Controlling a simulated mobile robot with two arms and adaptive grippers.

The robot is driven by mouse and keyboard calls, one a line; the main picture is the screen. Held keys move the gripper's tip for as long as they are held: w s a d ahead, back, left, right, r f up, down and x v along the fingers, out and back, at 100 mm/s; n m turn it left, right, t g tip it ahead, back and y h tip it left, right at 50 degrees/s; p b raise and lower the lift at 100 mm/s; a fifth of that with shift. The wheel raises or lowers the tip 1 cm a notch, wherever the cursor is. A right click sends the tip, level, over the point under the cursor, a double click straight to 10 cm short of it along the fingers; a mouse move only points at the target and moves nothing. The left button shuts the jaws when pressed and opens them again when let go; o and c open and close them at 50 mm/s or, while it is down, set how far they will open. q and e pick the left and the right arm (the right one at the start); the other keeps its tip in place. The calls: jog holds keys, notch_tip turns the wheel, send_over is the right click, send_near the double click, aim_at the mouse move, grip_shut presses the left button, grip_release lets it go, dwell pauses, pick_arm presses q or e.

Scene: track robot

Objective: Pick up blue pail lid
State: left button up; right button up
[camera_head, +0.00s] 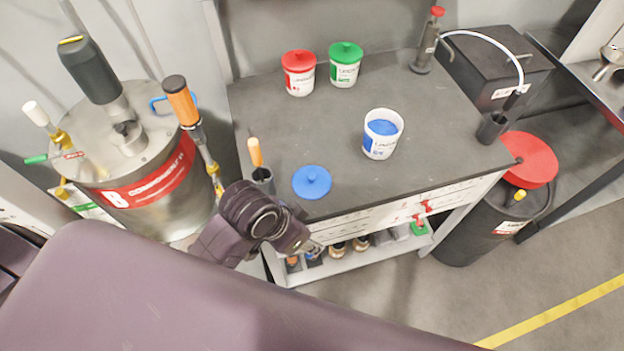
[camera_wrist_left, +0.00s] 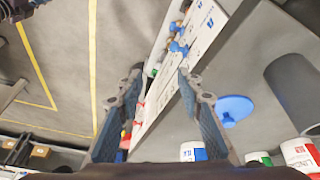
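The blue pail lid (camera_head: 312,181), a round disc with a small knob, lies flat near the front left edge of the grey table. The open white and blue pail (camera_head: 380,146) stands apart from it, to its right and farther back. My left gripper (camera_head: 312,248) is just off the table's front edge, nearer than the lid and not touching it. In the left wrist view its two fingers (camera_wrist_left: 160,82) are spread and empty. The lid (camera_wrist_left: 234,109) shows there to the right of the fingers. My right gripper is in neither view.
Red (camera_head: 299,78) and green (camera_head: 345,70) lidded pails stand at the table's back. A dark holder with an orange-handled tool (camera_head: 255,154) stands left of the lid. A metal drum (camera_head: 150,190) is farther left. The tabletop (camera_head: 440,120) right of the open pail is clear.

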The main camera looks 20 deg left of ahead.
aim_at(312, 176)
pick_arm(q)
jog(key=w+r+m+g, duration=0.1)
jog(key=w+m, duration=0.1)
jog(key=w, duration=0.1)
jog(key=w+d+r+m, duration=0.1)
jog(key=w+m, duration=0.2)
jog(key=w, duration=0.1)
jog(key=w+d+r+m+g+y, duration=0.1)
jog(key=w+m, duration=0.1)
jog(key=w, duration=0.2)
jog(key=shift+r+m+g, duration=0.15)
jog(key=shift+m+g, duration=0.15)
jog(key=shift+m, duration=0.1)
jog(key=shift+m+g+y, duration=0.4)
jog(key=shift+m+y, duration=0.1)
jog(key=shift+y, duration=0.4)
jog(key=w+a+r, duration=0.1)
jog(key=a, duration=0.1)
jog(key=w+a+r, duration=0.3)
jog(key=w+a, duration=0.1)
jog(key=shift+w+a+r, duration=0.15)
jog(key=shift+a+r, duration=0.05)
jog(key=shift+r, duration=0.1)
notch_tip(312, 176, down, 7)
jog(key=p, duration=0.2)
jog(key=shift+d+r+p, duration=0.1)
jog(key=shift+r+p, duration=0.1)
jog(key=shift+p, duration=0.15)
jog(key=shift+f, duration=0.55)
grip_shut()
